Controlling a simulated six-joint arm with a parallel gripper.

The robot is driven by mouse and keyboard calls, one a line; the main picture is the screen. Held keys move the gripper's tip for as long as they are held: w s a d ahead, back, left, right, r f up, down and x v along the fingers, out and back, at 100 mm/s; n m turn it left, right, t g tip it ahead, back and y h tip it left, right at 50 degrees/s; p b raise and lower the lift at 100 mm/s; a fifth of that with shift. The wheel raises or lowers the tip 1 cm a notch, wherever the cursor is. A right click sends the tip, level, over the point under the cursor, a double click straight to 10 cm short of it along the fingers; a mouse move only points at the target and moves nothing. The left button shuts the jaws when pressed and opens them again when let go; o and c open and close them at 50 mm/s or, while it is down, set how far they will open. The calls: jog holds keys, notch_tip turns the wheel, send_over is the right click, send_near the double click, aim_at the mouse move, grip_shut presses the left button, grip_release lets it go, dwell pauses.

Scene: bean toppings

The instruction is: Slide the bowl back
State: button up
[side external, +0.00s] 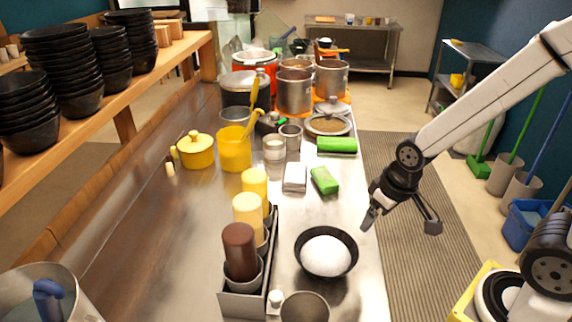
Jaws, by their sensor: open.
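A black bowl (304,262) stands on the steel counter near its right edge. A smooth white mound (327,256) fills most of it. My gripper (401,226) is open and empty, up and to the right of the bowl. Its two dark fingers are spread wide, one towards the counter edge and one out over the floor side. It appears apart from the bowl. Nothing hides the bowl.
A metal rack (242,305) with squeeze bottles stands left of the bowl, and a grey metal cup (305,308) stands in front. Green sponges (324,180) and a white block (295,177) lie behind. Bare counter shows between bowl and sponges. Stacked black bowls (56,55) fill the left shelf.

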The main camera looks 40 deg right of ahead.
jog(key=c, duration=0.5)
jog(key=g+y, duration=0.2)
jog(key=y, duration=0.2)
send_near(341, 241)
jog(key=s+f, duration=0.1)
jog(key=shift+w+a+f+m+y, duration=0.15)
jog(key=shift+w+f+m+y, duration=0.25)
jog(key=shift+w+f, duration=0.3)
jog(key=shift+s, duration=0.1)
jog(key=shift+f, duration=0.1)
jog(key=shift+x, duration=3.8)
jog(key=shift+s, duration=0.1)
